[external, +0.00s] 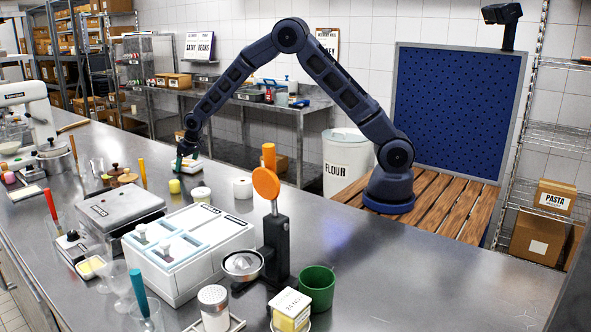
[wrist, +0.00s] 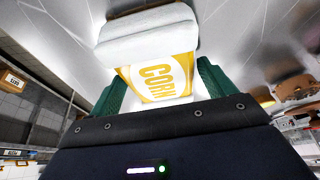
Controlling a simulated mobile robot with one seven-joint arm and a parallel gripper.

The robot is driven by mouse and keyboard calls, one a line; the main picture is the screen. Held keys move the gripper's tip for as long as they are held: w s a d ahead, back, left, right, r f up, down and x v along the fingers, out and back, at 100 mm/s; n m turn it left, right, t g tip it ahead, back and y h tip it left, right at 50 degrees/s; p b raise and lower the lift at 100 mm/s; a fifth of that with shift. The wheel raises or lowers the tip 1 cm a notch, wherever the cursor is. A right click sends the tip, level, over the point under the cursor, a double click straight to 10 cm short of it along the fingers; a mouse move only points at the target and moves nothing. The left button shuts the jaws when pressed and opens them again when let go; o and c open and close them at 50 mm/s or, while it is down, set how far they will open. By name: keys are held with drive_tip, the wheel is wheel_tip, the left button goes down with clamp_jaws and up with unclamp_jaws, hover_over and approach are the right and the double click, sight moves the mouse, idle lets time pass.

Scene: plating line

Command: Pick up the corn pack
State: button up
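The corn pack (wrist: 160,76) is yellow and white with "CORN" on its face. In the wrist view it lies between the two green fingers of my gripper (wrist: 163,80), close to both fingertips. I cannot tell whether the fingers press on it. A white block-like part shows at its far end, over the grey counter. In the external view my gripper (external: 187,161) points down low over the counter at the middle left. The pack is small there and mostly hidden by the gripper.
The steel counter (external: 400,270) has bare room at the right. A grey scale-like box (external: 120,208) and a white compartment box (external: 188,250) stand in front.

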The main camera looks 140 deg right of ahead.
drive_tip(key=c, duration=0.9)
drive_tip(key=shift+r, duration=0.15)
